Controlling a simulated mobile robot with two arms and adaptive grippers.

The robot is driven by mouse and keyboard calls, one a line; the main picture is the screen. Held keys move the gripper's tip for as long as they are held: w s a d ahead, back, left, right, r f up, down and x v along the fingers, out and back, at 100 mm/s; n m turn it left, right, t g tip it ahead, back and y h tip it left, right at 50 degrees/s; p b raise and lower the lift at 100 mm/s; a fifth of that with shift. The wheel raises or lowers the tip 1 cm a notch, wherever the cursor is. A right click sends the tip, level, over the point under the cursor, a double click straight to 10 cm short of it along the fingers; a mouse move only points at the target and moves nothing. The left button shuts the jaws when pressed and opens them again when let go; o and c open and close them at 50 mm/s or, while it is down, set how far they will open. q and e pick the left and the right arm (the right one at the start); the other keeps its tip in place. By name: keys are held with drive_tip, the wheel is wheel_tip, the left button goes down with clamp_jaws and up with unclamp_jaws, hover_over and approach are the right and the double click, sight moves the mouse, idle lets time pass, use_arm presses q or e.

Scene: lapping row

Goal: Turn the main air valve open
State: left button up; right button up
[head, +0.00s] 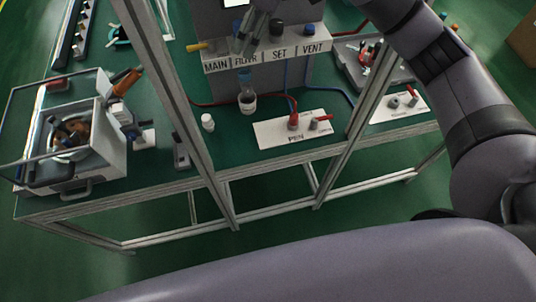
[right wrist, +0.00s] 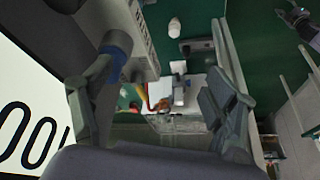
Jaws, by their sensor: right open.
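The main air valve has a yellow handle (head: 196,47) at the left end of the grey air panel, by the MAIN label (head: 215,66). The handle sticks out to the left. In the right wrist view a yellow handle (right wrist: 143,96) shows between the fingers, farther off.
A clear filter bowl (head: 247,100) hangs under the panel. A white bottle (head: 208,122) and a white plate (head: 290,130) with red fittings are on the green bench. Slanted frame posts (head: 180,100) cross in front. A white machine (head: 75,150) stands left.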

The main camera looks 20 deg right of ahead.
drive_tip(key=s+f+m, duration=0.2)
drive_tip(key=s+f, duration=0.6)
drive_tip(key=f, duration=0.3)
drive_tip(key=s+f+m+t, duration=0.1)
drive_tip(key=s+f+m, duration=0.2)
drive_tip(key=s+f, duration=0.6)
drive_tip(key=shift+a+f+t+b, duration=0.3)
drive_tip(key=shift+a+f+b, duration=0.05)
drive_tip(key=shift+f, duration=1.25)
